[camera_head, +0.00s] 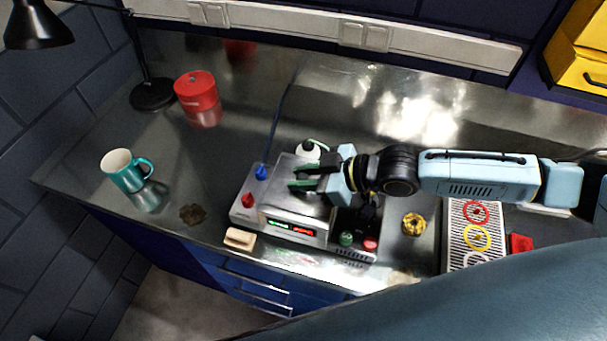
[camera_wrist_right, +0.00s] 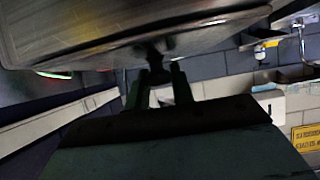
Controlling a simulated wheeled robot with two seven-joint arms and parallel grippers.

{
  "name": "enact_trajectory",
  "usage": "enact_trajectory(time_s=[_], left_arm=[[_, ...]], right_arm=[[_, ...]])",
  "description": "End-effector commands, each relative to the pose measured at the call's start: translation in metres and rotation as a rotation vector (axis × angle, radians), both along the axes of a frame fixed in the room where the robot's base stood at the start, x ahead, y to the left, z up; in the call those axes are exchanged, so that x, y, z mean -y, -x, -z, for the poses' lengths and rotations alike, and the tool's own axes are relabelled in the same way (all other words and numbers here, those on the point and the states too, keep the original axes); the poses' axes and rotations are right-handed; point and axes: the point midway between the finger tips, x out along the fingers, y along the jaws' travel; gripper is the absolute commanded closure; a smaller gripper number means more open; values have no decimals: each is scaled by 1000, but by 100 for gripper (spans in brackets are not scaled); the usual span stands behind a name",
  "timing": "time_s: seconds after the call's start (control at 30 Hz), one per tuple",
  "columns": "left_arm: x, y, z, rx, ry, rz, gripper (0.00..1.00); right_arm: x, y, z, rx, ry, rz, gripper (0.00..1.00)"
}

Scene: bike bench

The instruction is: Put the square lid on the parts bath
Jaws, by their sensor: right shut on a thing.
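The parts bath (camera_head: 262,213) is a silver box on the bench, with small green and red displays on its front. My right gripper (camera_head: 298,178) reaches in from the right, above the bath. Its green fingers are shut on the dark knob (camera_wrist_right: 156,62) of the square lid, between the fingertips in the wrist view. The metal lid (camera_wrist_right: 120,32) fills the top of that view; in the head view it shows as a silver plate (camera_head: 282,172) over the bath. I cannot tell whether the lid touches the rim. My left gripper is not in view.
Blue (camera_head: 262,172) and red (camera_head: 247,200) knobs stand at the bath's left side. A white bottle (camera_head: 307,149) is behind it. A tan block (camera_head: 240,239) lies in front. A teal mug (camera_head: 125,170) and red can (camera_head: 197,91) stand left. A ringed tray (camera_head: 459,238) lies right.

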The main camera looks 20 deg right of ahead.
Motion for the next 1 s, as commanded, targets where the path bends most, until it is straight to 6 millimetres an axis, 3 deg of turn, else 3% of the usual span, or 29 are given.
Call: enact_trajectory(time_s=[0.03,0.23,0.63,1.0], left_arm=[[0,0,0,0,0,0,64],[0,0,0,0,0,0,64],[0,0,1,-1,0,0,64],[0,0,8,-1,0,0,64]], right_arm=[[0,0,1,1,-1,0,75],[0,0,0,1,-1,0,51],[7,4,-3,0,2,0,51],[55,36,-34,2,5,1,51]])
